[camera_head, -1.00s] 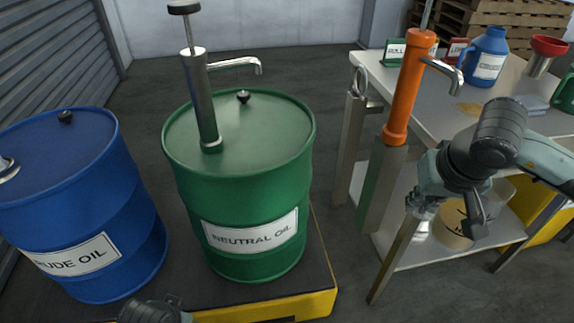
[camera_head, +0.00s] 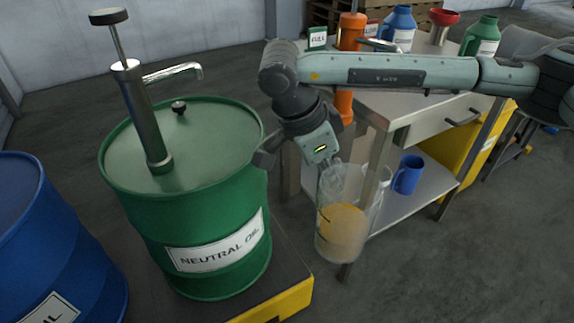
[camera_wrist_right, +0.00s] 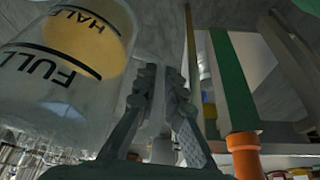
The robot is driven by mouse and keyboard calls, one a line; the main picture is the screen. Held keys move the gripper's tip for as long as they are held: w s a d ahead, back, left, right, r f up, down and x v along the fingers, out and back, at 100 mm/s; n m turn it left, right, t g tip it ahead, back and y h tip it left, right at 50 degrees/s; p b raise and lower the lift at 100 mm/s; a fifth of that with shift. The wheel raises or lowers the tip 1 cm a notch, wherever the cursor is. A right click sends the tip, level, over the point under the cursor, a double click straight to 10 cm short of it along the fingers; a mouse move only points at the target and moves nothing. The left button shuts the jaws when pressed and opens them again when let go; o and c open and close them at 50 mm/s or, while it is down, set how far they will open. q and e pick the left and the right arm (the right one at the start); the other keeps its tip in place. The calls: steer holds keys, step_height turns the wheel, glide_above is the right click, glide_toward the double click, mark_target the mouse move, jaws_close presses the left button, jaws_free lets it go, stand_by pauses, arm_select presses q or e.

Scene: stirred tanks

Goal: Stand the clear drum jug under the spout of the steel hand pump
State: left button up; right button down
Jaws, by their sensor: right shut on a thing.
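The clear drum jug (camera_head: 340,237) is in the head view, about half full of amber liquid. My right gripper (camera_head: 328,163) is shut on it near its top and holds it roughly upright in front of the steel table. In the right wrist view the jug (camera_wrist_right: 62,60) fills the upper left with its HALF and FULL marks, and my fingers (camera_wrist_right: 160,90) seem to be on its handle. The steel hand pump (camera_head: 141,115) stands on the green NEUTRAL OIL drum (camera_head: 200,225). Its spout (camera_head: 178,72) points right, up and left of the jug. My left gripper is out of view.
A blue drum (camera_head: 60,235) stands at the left. The drums stand on a yellow-edged platform (camera_head: 285,300). An orange pump (camera_head: 350,32) is partly hidden behind my right arm. A blue mug (camera_head: 408,175) sits on the table's lower shelf. Open floor lies at lower right.

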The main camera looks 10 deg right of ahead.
arm_select(q)
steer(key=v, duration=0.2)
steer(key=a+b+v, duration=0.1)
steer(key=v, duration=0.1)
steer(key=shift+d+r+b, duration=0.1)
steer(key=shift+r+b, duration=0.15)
steer(key=shift+b, duration=0.05)
arm_select(e)
steer(key=s+a+r+m+g+y, duration=0.2)
steer(key=a+r+m+y, duration=0.2)
steer(key=m, duration=1)
steer(key=s+a+r+m+g+y, duration=0.1)
steer(key=a+r+m+y, duration=0.3)
steer(key=m, duration=1.1)
steer(key=shift+s+a+r+g, duration=0.3)
steer(key=shift+s+r+g, duration=0.15)
steer(key=shift+s, duration=0.4)
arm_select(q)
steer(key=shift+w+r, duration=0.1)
